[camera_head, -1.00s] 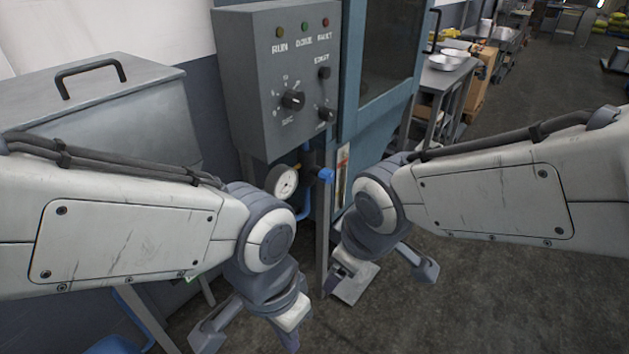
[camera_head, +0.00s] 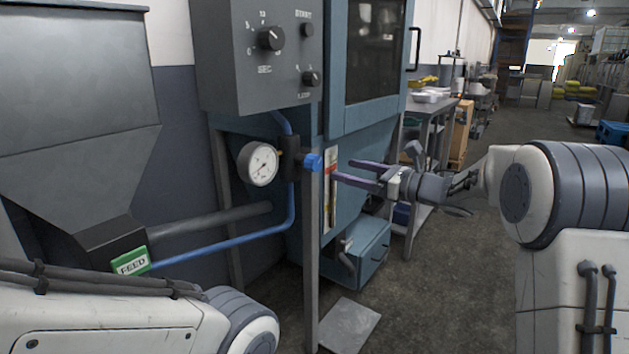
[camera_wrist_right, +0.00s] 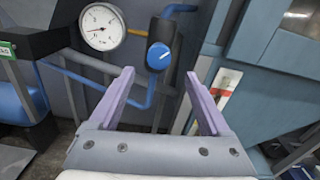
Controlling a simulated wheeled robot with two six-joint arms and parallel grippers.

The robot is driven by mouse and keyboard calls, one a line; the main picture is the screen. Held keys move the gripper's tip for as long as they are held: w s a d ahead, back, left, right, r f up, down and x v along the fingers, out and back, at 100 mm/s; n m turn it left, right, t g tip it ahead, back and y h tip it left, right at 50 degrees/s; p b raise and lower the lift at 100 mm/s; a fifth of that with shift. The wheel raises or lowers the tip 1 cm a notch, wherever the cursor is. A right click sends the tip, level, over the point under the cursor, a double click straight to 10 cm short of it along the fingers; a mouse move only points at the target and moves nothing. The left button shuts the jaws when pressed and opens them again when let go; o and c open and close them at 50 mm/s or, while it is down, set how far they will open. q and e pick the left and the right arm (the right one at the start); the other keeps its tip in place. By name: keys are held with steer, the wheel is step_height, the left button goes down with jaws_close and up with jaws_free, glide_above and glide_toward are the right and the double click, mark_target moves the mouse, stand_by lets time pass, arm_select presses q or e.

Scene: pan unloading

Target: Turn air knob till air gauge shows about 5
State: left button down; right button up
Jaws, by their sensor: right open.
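The blue air knob (camera_head: 313,163) sits on a dark valve body on the pipe below the control box. It also shows in the right wrist view (camera_wrist_right: 159,56), just beyond and between my fingertips. The round white air gauge (camera_head: 260,164) is left of the knob. In the right wrist view the gauge (camera_wrist_right: 102,26) has a red needle pointing roughly left; its numbers are too small to read. My right gripper (camera_head: 343,170) is open and empty, its two purple fingers pointing at the knob from the right, apart from it. My left gripper is out of view.
A grey control box (camera_head: 262,60) with dark knobs hangs above the gauge. A grey leg (camera_head: 311,260) stands below the knob. Blue pipes (camera_head: 230,245) run left towards a green FEED label (camera_head: 131,262). A red-and-white strip (camera_head: 331,190) is on the blue machine behind my fingers.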

mark_target(318, 163)
steer(key=x, duration=1)
steer(key=shift+a, duration=0.1)
jaws_close()
